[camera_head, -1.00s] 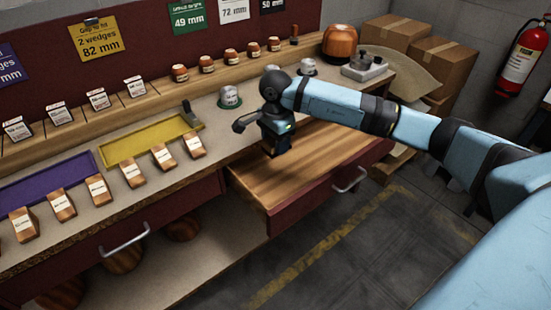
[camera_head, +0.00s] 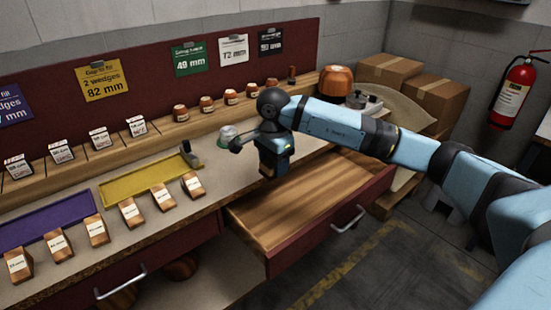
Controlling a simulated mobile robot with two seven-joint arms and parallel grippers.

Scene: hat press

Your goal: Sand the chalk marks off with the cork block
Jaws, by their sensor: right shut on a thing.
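My right gripper (camera_head: 270,174) points down above the back left of the open drawer (camera_head: 298,200). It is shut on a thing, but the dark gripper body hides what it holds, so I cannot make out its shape. The drawer's wooden floor shows bare where I can see it. I cannot make out a cork block or any chalk marks in this view. My left gripper is not in view.
The bench holds a yellow tray (camera_head: 125,192), a purple tray (camera_head: 45,219) and several labelled wooden blocks (camera_head: 131,215). A pale domed piece (camera_head: 227,134) stands behind my right gripper. An orange dome (camera_head: 336,82) is at the far end. Cardboard boxes (camera_head: 436,97) stand beyond.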

